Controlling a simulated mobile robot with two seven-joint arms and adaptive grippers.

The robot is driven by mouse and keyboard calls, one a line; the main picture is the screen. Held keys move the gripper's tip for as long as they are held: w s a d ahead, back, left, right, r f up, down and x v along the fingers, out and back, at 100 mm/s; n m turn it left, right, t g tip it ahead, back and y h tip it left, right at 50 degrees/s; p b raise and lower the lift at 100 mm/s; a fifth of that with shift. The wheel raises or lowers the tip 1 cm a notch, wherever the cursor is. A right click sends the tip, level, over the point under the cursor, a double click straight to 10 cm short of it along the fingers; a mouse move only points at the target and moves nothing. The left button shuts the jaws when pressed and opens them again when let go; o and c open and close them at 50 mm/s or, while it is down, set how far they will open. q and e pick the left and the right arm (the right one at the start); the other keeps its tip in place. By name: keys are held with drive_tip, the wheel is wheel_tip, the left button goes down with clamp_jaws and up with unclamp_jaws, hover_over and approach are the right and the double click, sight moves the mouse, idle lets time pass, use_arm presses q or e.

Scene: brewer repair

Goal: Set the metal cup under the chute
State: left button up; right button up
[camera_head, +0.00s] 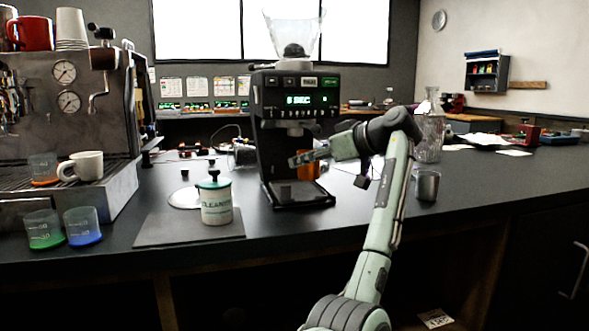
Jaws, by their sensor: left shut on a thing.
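The metal cup (427,185) stands upright on the dark counter, right of my arm and apart from my gripper. The chute (295,129) is on the front of the black grinder (270,150), below its lit display. My left gripper (304,158) reaches leftward in front of the grinder, below the chute. It is shut on an orange cup (309,172), which is partly hidden by the fingers and sits above the grinder's base (300,195). The exact grip is hard to see. My right gripper is not in view.
A lidded cleaner jar (216,203) stands on a dark mat (170,230) left of the grinder. The espresso machine (65,110) is at far left, with green (44,230) and blue (83,227) cups before it. A glass carafe (430,135) stands behind the metal cup.

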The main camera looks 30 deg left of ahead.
use_arm(q)
drive_tip(key=a, duration=0.3)
drive_tip(key=shift+w+a, duration=0.2)
drive_tip(key=shift+w, duration=0.05)
drive_tip(key=shift+w+a+f, duration=0.1)
drive_tip(key=shift+a+f, duration=0.05)
drive_tip(key=shift+a, duration=0.2)
wheel_tip(320, 180, down, 3)
drive_tip(key=shift+p, duration=0.35)
drive_tip(key=shift+f, duration=0.1)
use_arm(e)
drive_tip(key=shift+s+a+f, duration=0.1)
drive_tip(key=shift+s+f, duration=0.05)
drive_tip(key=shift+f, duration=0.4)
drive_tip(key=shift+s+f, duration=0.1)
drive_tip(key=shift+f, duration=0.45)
use_arm(q)
drive_tip(key=shift+f, duration=0.1)
drive_tip(key=o, duration=1.3)
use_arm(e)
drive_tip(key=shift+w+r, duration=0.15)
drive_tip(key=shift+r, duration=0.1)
